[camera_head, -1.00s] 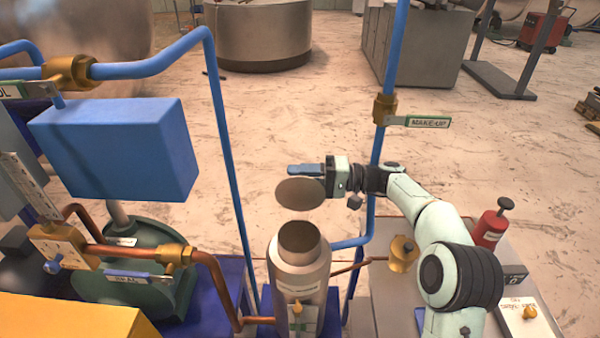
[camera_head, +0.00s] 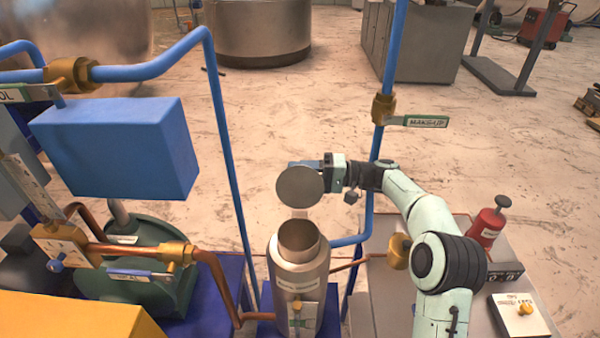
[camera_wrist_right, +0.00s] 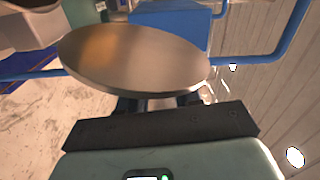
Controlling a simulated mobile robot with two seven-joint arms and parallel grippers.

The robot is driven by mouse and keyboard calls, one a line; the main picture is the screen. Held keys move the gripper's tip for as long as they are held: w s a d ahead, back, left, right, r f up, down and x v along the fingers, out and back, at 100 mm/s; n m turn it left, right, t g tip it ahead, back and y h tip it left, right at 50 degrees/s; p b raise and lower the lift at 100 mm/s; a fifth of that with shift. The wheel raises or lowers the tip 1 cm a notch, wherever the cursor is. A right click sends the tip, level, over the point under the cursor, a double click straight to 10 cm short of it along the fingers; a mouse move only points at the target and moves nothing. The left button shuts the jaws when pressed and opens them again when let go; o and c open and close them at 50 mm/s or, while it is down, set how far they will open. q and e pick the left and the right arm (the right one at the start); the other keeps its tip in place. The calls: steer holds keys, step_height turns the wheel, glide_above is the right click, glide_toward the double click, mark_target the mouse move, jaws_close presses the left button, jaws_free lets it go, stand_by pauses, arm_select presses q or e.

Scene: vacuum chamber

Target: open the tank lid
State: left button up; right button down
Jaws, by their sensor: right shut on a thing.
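The tank (camera_head: 300,280) is an upright grey metal cylinder with a label, and its round mouth is uncovered and dark inside. The tank lid (camera_head: 299,187) is a round grey disc, held tilted above and apart from the mouth. My right gripper (camera_head: 322,175) is shut on the lid, at its right and far side in the head view. In the right wrist view the lid (camera_wrist_right: 135,60) fills the upper middle and hides most of the fingers. My left gripper is in neither view.
A blue box (camera_head: 115,150) and a green pump (camera_head: 140,265) with copper pipes stand at the left. A red cylinder (camera_head: 487,228) stands at the right. Open floor lies behind the tank.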

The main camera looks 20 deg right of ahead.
steer(key=shift+f, duration=0.1)
steer(key=c, duration=0.8)
jaws_free()
steer(key=shift+d, duration=0.1)
steer(key=v, duration=1.3)
steer(key=shift+s+d, duration=0.15)
steer(key=shift+d, duration=0.05)
